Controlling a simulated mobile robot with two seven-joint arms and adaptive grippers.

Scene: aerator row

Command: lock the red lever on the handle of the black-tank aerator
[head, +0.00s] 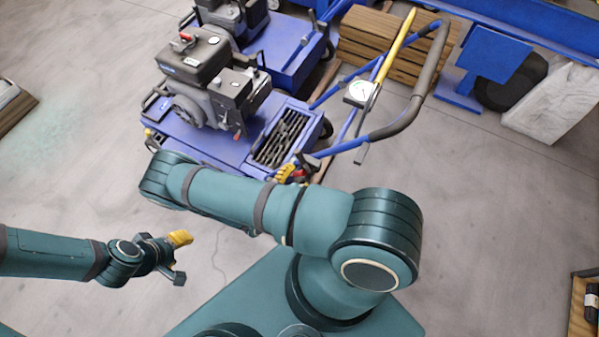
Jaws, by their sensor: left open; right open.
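A blue aerator (215,150) with a black tank (196,54) stands at the upper middle of the head view. Its blue handle with a black grip (425,85) reaches out to the right. A gauge (360,93) and a long yellow bar (396,47) show at the handle. I cannot clearly make out the red lever. My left gripper (182,258) is open and empty over the floor at lower left, apart from the aerator. My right gripper (300,171) is open, partly hidden behind my own arm, close to the aerator's rear edge. A small red spot shows there; I cannot tell what it is.
A second blue machine (290,58) stands close behind the aerator. Stacked wooden boards (375,45) and a blue frame (497,52) with a dark wheel and a pale slab (553,103) are at upper right. The grey floor (490,210) at right is clear.

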